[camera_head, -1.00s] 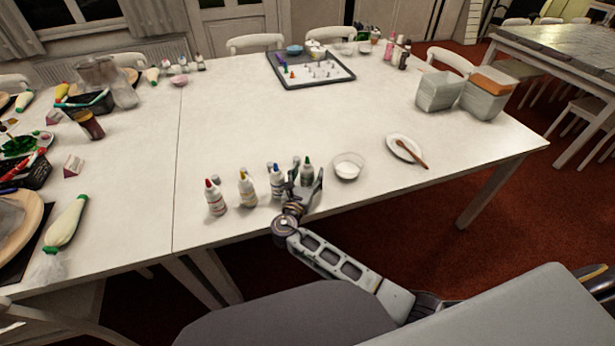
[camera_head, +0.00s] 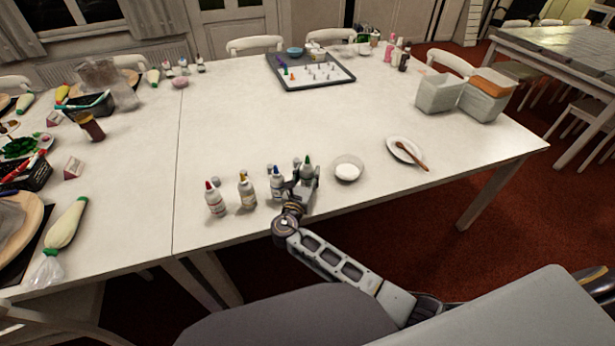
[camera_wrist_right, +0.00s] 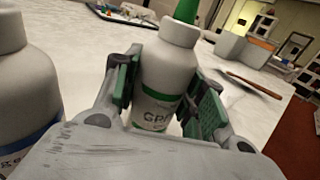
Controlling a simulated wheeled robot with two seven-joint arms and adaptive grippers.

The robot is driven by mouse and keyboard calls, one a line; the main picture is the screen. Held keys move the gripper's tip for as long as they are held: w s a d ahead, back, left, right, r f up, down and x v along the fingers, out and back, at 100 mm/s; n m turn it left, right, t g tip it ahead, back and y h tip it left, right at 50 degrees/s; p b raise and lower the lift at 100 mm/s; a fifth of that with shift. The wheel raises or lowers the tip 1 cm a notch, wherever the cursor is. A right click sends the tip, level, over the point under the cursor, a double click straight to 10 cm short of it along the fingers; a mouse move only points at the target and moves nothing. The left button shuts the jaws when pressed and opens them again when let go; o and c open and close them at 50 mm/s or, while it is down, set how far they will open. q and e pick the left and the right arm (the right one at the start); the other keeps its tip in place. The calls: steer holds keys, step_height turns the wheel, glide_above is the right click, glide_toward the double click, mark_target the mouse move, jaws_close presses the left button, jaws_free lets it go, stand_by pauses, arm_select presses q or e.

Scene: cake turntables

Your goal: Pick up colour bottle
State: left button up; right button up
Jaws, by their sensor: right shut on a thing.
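A row of small white colour bottles stands near the table's front edge. One has a red cap (camera_head: 215,199), one a yellow cap (camera_head: 246,190) and one a blue cap (camera_head: 276,183). The green-capped bottle (camera_head: 307,170) is at the row's right end. My right gripper (camera_head: 299,183) is shut on this bottle. In the right wrist view the green-capped bottle (camera_wrist_right: 163,80) stands between the two green finger pads, and the blue-labelled bottle (camera_wrist_right: 22,95) is close at the left. I cannot tell whether the held bottle is clear of the table. My left gripper is not in view.
A small bowl of white stuff (camera_head: 348,168) stands just right of the held bottle. A plate with a brown brush (camera_head: 405,150) lies farther right. A dark-rimmed tray (camera_head: 348,80) is at the back. The table's middle is free.

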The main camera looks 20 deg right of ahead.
mark_target(307, 158)
step_height(307, 158, up, 8)
steer(key=shift+r+p, duration=0.1)
steer(key=shift+p, duration=0.55)
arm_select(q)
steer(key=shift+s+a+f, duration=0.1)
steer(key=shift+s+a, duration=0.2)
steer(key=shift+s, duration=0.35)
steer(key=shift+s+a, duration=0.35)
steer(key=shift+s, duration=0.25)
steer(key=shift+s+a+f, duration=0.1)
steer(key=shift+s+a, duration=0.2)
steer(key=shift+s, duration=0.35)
arm_select(e)
steer(key=shift+r, duration=0.5)
steer(key=shift+o, duration=0.7)
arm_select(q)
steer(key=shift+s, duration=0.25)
arm_select(e)
steer(key=shift+c, duration=0.6)
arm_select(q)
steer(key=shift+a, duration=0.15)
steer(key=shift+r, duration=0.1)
